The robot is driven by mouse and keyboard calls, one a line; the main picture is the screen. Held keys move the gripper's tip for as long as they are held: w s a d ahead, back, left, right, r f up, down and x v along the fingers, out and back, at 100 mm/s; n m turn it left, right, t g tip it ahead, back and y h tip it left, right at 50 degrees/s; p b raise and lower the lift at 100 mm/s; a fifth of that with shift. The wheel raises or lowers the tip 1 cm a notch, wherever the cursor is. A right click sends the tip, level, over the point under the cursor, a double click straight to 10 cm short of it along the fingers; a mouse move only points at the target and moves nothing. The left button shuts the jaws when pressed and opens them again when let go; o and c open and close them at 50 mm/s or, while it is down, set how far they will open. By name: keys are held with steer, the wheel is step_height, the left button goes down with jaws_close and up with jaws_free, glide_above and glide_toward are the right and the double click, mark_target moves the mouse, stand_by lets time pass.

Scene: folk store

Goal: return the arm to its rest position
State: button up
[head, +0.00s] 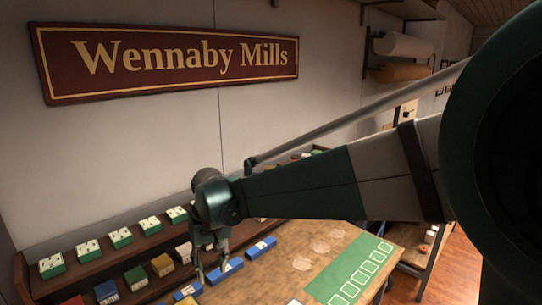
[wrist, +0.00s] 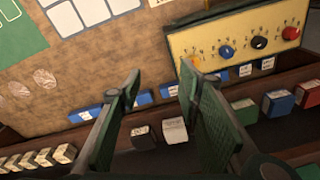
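My arm reaches in from the right in the head view and ends in my gripper (head: 212,272), which points down over the shelf side of the wooden table (head: 265,280). In the wrist view the two fingers of my gripper (wrist: 160,82) stand wide apart. Nothing is held between them. Beyond the fingers are blue blocks (wrist: 85,115) along the table's edge and a tan box with a white label (wrist: 174,131) on the shelf. How far the fingertips are above these things is hard to tell.
A tiered shelf holds green boxes (head: 88,250) and coloured boxes (head: 136,278) at the left. A green card mat (head: 350,270) lies on the table. A yellow panel with knobs (wrist: 240,40) stands close to the right finger in the wrist view. A sign (head: 170,60) hangs behind.

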steer(key=s+d+r+m+t+b, duration=0.1)
steer(key=s+d+r, duration=0.25)
steer(key=d, duration=0.75)
steer(key=s+d+r+m+t+b, duration=0.15)
steer(key=s+d, duration=0.25)
steer(key=d, duration=0.8)
steer(key=s+d+f+m+t+b, duration=0.1)
steer(key=s+d+f+t, duration=0.1)
steer(key=s+d, duration=0.5)
steer(key=s+d+f+m+t+h, duration=0.1)
steer(key=s+d+f+t, duration=0.1)
steer(key=s+d, duration=0.5)
steer(key=shift+s+d+f+m+b, duration=0.2)
steer(key=shift+d+f+m+b, duration=0.4)
steer(key=shift+d, duration=1.05)
steer(key=shift+f+n, duration=0.15)
steer(key=shift+n, duration=0.1)
